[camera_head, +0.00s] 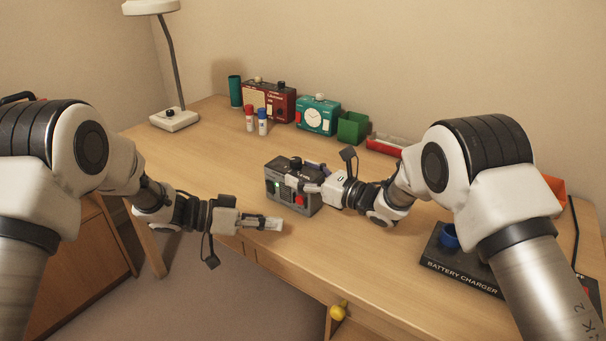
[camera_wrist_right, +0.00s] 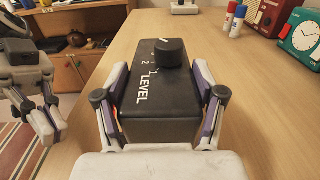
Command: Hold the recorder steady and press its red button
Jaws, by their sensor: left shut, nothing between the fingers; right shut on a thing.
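The recorder (camera_head: 281,170) is a dark grey box standing upright near the desk's front edge. Its front shows a lit green light (camera_head: 277,184) and the red button (camera_head: 301,200). In the right wrist view the recorder's top (camera_wrist_right: 150,100) has a black knob (camera_wrist_right: 173,53) and the word LEVEL. My right gripper (camera_wrist_right: 160,78) is shut on the recorder, one finger along each side. It also shows in the head view (camera_head: 309,180). My left gripper (camera_head: 277,223) is shut and empty, in front of the recorder and below the red button, apart from it.
A red box (camera_head: 268,101), a teal clock (camera_head: 317,115), a green bin (camera_head: 352,128) and two small bottles (camera_head: 256,120) stand at the back. A lamp (camera_head: 174,119) is at back left.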

